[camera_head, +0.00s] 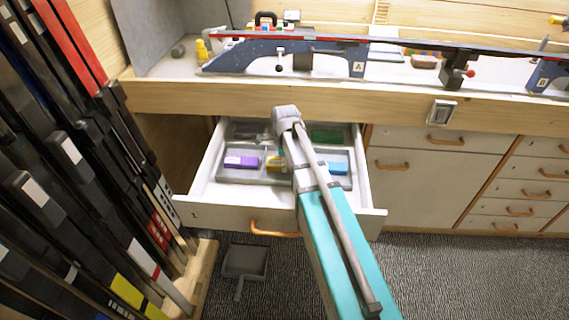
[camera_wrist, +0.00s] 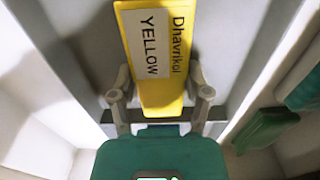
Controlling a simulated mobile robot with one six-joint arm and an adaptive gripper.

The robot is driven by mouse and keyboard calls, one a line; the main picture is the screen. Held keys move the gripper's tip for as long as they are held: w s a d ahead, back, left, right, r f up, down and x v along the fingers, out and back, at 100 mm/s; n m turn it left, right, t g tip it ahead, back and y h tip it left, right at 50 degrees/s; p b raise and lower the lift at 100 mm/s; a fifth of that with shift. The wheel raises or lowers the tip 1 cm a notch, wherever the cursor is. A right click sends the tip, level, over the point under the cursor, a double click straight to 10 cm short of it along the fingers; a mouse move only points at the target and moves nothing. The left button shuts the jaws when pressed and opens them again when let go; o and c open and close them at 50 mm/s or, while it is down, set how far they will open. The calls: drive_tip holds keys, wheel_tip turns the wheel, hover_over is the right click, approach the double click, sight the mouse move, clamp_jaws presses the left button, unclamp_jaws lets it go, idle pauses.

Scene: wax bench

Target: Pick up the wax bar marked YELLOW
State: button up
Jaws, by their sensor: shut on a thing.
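The yellow wax bar (camera_wrist: 160,55), with a white label reading YELLOW and the printed word Dhavrikol, fills the upper middle of the wrist view. My gripper (camera_wrist: 160,82) has one finger against each long side of the bar and is shut on it. In the head view only a small part of the yellow bar (camera_head: 273,164) shows beside my arm, over the open drawer (camera_head: 222,213). My arm hides my fingers there. I cannot tell whether the bar is clear of the tray floor.
Drawer walls stand close on both sides. Skis (camera_head: 75,150) stand at the left. The bench (camera_head: 190,93) overhangs behind the drawer.

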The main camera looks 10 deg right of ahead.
drive_tip(key=shift+r, duration=0.2)
wheel_tip(320, 180, up, 2)
drive_tip(key=shift+r+p, duration=0.1)
drive_tip(key=shift+p, duration=1.05)
drive_tip(key=s+a+r+p, duration=0.1)
drive_tip(key=s+r+p, duration=0.9)
drive_tip(key=s, duration=0.4)
drive_tip(key=shift+a+r, duration=0.2)
drive_tip(key=shift+a, duration=0.15)
drive_tip(key=shift+r+p, duration=0.1)
drive_tip(key=shift+p, duration=0.3)
